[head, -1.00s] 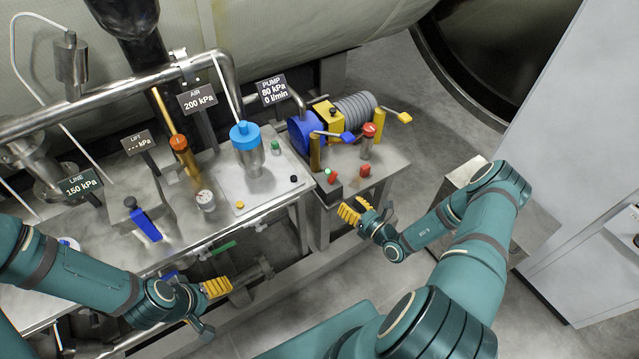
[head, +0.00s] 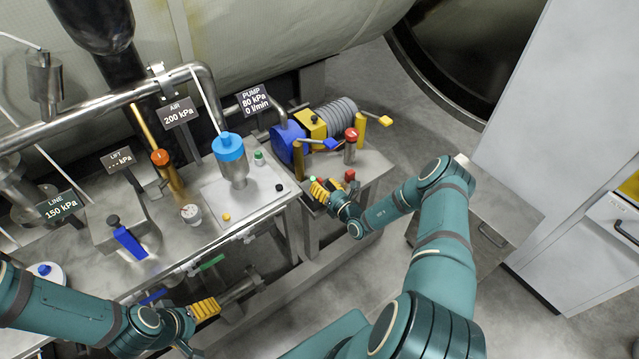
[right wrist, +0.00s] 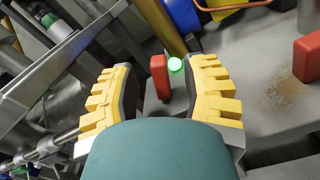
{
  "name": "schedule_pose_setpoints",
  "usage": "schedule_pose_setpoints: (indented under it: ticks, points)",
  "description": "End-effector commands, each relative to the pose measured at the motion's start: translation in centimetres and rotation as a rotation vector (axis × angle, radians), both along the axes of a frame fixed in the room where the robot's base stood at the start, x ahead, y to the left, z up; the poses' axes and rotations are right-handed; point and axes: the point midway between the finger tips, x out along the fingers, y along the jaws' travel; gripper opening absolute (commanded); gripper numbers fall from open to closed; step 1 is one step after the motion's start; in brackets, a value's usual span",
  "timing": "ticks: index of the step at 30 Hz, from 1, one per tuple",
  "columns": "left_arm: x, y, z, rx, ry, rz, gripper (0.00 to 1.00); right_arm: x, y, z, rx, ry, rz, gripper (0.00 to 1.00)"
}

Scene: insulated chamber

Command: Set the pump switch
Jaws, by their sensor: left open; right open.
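The pump (head: 287,140), blue and yellow with a grey ribbed end, stands on the right-hand bench. Its sign (head: 253,100) reads 80 kPa, 0 l/min. In the right wrist view, a red switch lever (right wrist: 160,77) stands upright on a small box beside a lit green lamp (right wrist: 176,64). The lamp also shows in the head view (head: 312,179); my gripper mostly covers the switch there. My right gripper (head: 323,190) is open, its yellow fingers (right wrist: 160,95) on either side of the lever, with no clear contact. My left gripper (head: 205,308) is open and empty at the lower left, below the bench edge.
A second red block (right wrist: 307,57) stands right of the switch. A red-capped post (head: 350,146) and blue and yellow handled levers (head: 331,144) rise near the pump. A blue-topped vessel (head: 231,160) stands left on the main bench.

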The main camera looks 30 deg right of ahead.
Motion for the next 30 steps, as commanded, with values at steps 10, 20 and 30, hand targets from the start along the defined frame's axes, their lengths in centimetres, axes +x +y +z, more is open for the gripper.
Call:
schedule_pose_setpoints:
  ticks: [10,20,30]
  points:
    - [-0.1,0.0,-0.2,0.000,0.002,-0.002,0.83,1.8,0.2,0.0,0.001,0.001,0.000,0.46]
    - [-0.1,0.0,-0.2,0.000,0.002,-0.002,0.83,1.8,0.2,0.0,0.001,0.001,0.000,0.00]
    - [-0.1,0.0,-0.2,0.000,0.002,-0.001,0.83,1.8,0.2,0.0,-0.003,-0.001,0.001,0.00]
